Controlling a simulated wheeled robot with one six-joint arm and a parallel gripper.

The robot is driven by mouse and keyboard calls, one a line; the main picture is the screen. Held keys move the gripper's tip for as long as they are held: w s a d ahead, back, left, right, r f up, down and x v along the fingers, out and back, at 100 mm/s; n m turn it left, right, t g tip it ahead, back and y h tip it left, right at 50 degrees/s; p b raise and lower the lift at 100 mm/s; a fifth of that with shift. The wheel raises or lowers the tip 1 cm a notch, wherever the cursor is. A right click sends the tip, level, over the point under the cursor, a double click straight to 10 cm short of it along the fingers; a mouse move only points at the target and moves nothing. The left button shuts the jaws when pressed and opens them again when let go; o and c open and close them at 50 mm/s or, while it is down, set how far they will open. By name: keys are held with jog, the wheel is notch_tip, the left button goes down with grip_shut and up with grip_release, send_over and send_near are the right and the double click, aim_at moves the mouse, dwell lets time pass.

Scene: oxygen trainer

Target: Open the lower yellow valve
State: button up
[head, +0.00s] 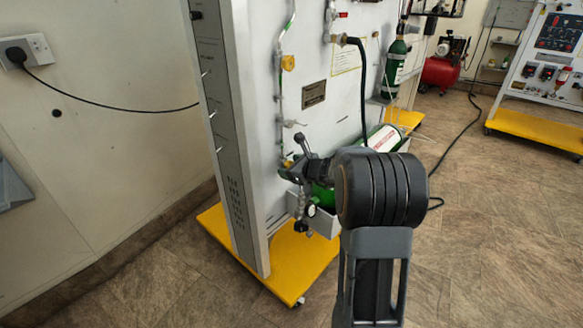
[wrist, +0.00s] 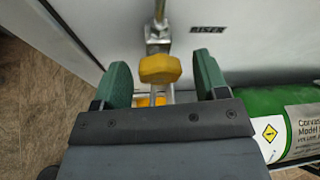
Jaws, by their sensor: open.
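The lower yellow valve (wrist: 160,69) is a yellow knob on a metal fitting below a vertical pipe, and it shows in the wrist view between my fingers. My gripper (wrist: 163,78) is open, with one green finger pad on each side of the knob and a visible gap on both sides. In the head view my gripper (head: 299,158) is at the lower part of the panel, and my arm partly hides the area. Only a small bit of yellow (head: 288,163) shows beside it there. Another yellow valve (head: 287,62) is higher on the same pipe.
A green cylinder (head: 385,139) lies in a holder right of my gripper; it also shows in the wrist view (wrist: 270,113). A gauge (head: 311,210) hangs below. The panel (head: 318,95) stands on a yellow base (head: 268,270).

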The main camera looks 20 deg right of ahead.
jog(key=p+v, duration=0.3)
jog(key=v, duration=1)
jog(key=shift+s+p, duration=0.35)
jog(key=shift+d+r, duration=0.15)
jog(key=shift+d, duration=0.1)
